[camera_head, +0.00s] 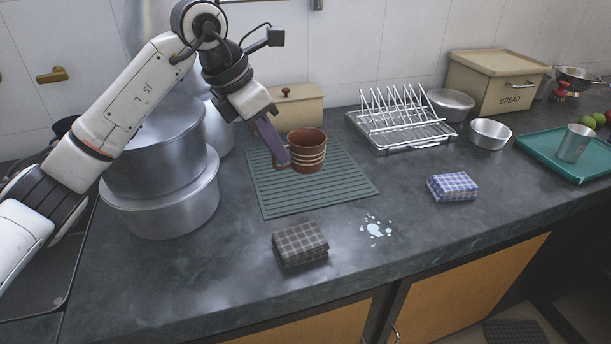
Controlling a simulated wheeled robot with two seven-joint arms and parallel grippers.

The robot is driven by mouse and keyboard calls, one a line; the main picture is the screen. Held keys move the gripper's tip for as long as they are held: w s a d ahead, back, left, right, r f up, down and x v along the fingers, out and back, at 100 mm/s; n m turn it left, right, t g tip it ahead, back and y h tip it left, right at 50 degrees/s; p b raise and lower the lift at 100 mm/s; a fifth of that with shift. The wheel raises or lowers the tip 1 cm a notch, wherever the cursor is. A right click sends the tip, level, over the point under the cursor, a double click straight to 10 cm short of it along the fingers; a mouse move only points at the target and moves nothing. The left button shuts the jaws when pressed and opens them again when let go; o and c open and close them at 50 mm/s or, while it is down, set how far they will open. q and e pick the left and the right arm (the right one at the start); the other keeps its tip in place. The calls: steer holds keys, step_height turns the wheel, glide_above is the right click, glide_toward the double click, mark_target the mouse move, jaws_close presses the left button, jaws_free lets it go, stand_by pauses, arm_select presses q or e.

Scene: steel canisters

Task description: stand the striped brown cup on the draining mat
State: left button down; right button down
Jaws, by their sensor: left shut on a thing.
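The striped brown cup (309,150) is upright over the green ribbed draining mat (281,200), with pale bands around its body. I cannot tell whether its base touches the mat. My left gripper (281,157) reaches down from the upper left and is shut on the cup's left side, where its handle seems to be. The purple fingers hide that part of the cup. My right gripper is not in view.
Large steel pots (165,185) stand left of the mat. A beige box (291,108) stands behind it, and a dish rack (402,128) to its right. A dark checked cloth (300,243) and a white spill (376,227) lie in front. The mat's front part is clear.

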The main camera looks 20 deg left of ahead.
arm_select(q)
steer(key=w+a+n+t+y+b, duration=0.1)
steer(key=w+a+n+y, duration=0.1)
steer(key=n, duration=0.4)
glide_above(273, 201)
steer(key=shift+n, duration=0.3)
step_height(273, 201, down, 10)
steer(key=shift+r+b, duration=0.15)
steer(key=shift+b, duration=0.3)
steer(key=c, duration=1.9)
jaws_free()
steer(key=shift+c, duration=0.2)
steer(key=d+v, duration=0.1)
steer(key=v, duration=1.1)
steer(key=shift+s+a+p, duration=0.15)
steer(key=shift+a+p, duration=0.1)
steer(key=shift+p, duration=0.2)
